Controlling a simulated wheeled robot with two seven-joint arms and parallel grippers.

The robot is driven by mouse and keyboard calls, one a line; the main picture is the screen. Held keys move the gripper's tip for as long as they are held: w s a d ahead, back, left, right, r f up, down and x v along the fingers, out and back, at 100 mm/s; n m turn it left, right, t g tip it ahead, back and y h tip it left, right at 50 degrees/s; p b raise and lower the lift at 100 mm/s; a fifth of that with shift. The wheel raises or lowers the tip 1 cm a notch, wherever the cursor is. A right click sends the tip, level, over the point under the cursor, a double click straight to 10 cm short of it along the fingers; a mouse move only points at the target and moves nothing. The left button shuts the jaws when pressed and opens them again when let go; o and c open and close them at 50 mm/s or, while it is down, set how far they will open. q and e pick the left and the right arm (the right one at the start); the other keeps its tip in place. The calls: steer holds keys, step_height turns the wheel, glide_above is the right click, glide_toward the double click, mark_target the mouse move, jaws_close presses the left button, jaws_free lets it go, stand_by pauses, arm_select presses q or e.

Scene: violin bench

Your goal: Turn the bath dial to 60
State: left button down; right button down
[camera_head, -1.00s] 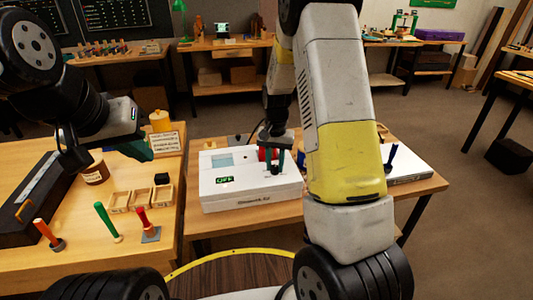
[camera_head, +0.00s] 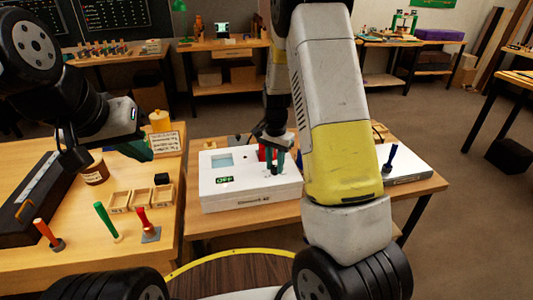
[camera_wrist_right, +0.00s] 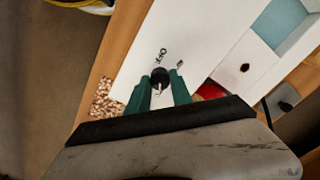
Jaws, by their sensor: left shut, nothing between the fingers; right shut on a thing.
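The bath is a white box (camera_head: 235,186) on the middle bench, with a small green-lit display (camera_head: 225,180) too small to read surely. Its dial is a small dark knob (camera_wrist_right: 160,77) with a light pointer mark, seen in the right wrist view. A printed mark that looks like 40 and a smaller, unclear one lie beside it. My right gripper (camera_wrist_right: 164,88) has its green fingers shut on the dial from both sides; it also shows over the box in the head view (camera_head: 274,160). My left gripper (camera_head: 138,149) is shut and empty above the left bench.
A red part (camera_head: 263,153) sits on the box beside my right fingers. A white device with a blue handle (camera_head: 389,160) stands to the right, partly behind my arm.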

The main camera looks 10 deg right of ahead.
mark_target(275, 167)
steer(key=c, duration=1.1)
jaws_free()
steer(key=shift+c, duration=0.2)
steer(key=shift+r, duration=0.1)
step_height(275, 167, up, 8)
steer(key=shift+f, duration=0.2)
